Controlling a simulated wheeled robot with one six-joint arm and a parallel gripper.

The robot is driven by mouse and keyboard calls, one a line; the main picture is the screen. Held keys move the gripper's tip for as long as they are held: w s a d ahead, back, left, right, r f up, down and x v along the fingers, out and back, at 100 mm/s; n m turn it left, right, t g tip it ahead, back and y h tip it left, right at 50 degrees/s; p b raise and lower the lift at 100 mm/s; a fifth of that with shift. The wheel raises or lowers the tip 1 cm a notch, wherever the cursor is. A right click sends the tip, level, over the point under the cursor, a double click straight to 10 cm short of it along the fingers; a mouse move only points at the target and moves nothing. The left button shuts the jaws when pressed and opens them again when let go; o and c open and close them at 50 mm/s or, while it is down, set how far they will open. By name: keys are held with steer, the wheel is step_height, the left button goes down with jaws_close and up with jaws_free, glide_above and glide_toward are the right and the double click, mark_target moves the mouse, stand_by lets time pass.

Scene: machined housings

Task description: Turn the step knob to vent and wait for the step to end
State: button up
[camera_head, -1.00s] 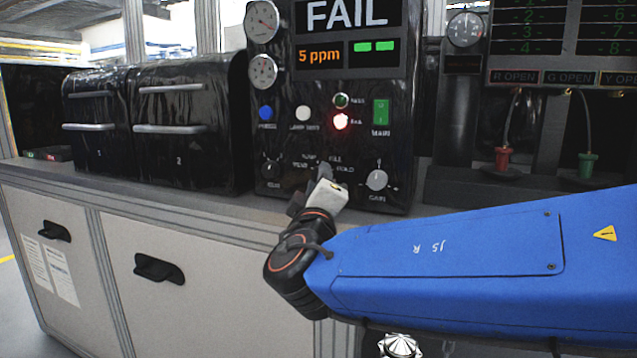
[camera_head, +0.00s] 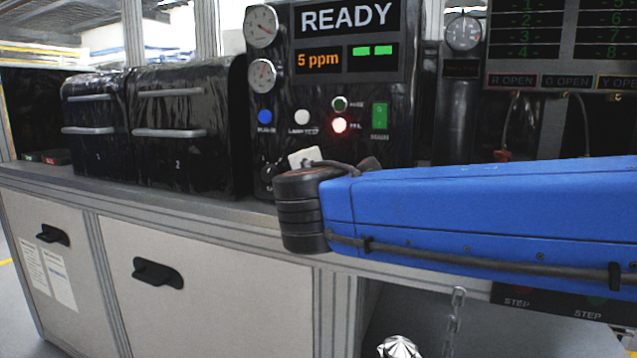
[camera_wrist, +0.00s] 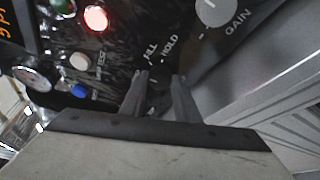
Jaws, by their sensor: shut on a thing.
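The step knob (camera_wrist: 158,91) is a dark shape between my fingers in the wrist view. The FILL and HOLD labels show beyond the fingertips; the vent label and the knob's pointer cannot be made out. My gripper (camera_wrist: 161,78) is shut on the step knob. In the head view my wrist and arm hide the knob and fingertips. The display (camera_head: 347,17) on the black panel (camera_head: 290,90) reads READY, with 5 ppm below it. The red lamp (camera_head: 339,125) is lit, and the green lamp (camera_head: 340,103) above it looks dark.
The gain knob (camera_wrist: 216,10) is close to my fingers in the wrist view. The blue button (camera_head: 265,116), white button (camera_head: 302,117) and green main switch (camera_head: 380,116) are above my wrist. Two black chambers (camera_head: 185,128) stand left on the bench.

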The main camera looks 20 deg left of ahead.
steer(key=n+h, duration=0.1)
steer(key=n+g+h, duration=0.1)
steer(key=n, duration=0.3)
steer(key=shift+a+r+g+h, duration=0.2)
steer(key=shift+a+g+h, duration=0.1)
steer(key=shift+h, duration=0.1)
steer(key=n+h, duration=0.1)
steer(key=n, duration=0.1)
steer(key=n+h, duration=0.2)
steer(key=shift+a+n+g, duration=0.2)
steer(key=shift+n+g, duration=0.1)
steer(key=shift+n, duration=0.1)
steer(key=shift+r, duration=0.1)
steer(key=o, duration=1)
steer(key=shift+o, duration=0.2)
steer(key=v, duration=1.7)
